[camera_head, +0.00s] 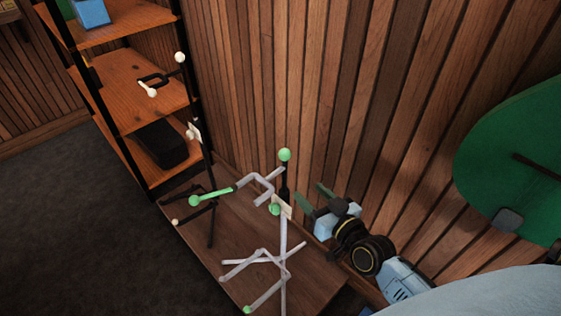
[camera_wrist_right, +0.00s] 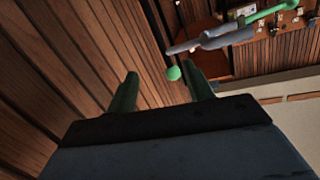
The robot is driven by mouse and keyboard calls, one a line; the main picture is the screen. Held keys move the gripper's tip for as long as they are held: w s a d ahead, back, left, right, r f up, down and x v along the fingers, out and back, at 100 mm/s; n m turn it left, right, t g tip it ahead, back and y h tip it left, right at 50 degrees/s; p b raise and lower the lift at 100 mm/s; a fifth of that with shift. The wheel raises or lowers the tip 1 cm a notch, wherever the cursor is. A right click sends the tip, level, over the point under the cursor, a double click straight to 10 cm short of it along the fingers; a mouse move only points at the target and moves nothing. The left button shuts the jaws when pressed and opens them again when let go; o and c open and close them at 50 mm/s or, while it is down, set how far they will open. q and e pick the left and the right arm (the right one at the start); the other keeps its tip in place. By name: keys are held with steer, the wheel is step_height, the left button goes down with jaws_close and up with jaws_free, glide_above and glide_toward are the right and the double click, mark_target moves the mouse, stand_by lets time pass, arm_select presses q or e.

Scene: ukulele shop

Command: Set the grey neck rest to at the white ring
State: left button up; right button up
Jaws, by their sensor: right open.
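My right gripper (camera_head: 308,188) is open and empty just right of the post, apart from the neck rest. In the wrist view the green ball (camera_wrist_right: 173,73) appears between the open fingers (camera_wrist_right: 160,75), with the grey yoke (camera_wrist_right: 215,38) beyond. I cannot make out a white ring. My left gripper is out of view.
A wooden shelf unit (camera_head: 140,105) stands by the slatted wall. A large green disc (camera_head: 510,160) is at the right. Grey floor (camera_head: 80,220) at left is clear.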

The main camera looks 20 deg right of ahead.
mark_target(281, 150)
steer(key=shift+t+y, duration=0.3)
steer(key=shift+t, duration=0.4)
steer(key=w+r+b, duration=0.1)
steer(key=w, duration=0.3)
steer(key=w+a+r+b, duration=0.1)
steer(key=w, duration=0.3)
steer(key=w+a+r+b, duration=0.1)
steer(key=w+r, duration=0.1)
steer(key=w, duration=0.3)
steer(key=shift+r, duration=0.1)
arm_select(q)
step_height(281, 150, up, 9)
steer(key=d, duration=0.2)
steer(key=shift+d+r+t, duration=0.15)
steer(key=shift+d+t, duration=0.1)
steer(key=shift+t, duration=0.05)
arm_select(e)
steer(key=shift+w+a, duration=0.1)
steer(key=shift+w, duration=0.2)
steer(key=shift+r, duration=0.1)
jaws_close()
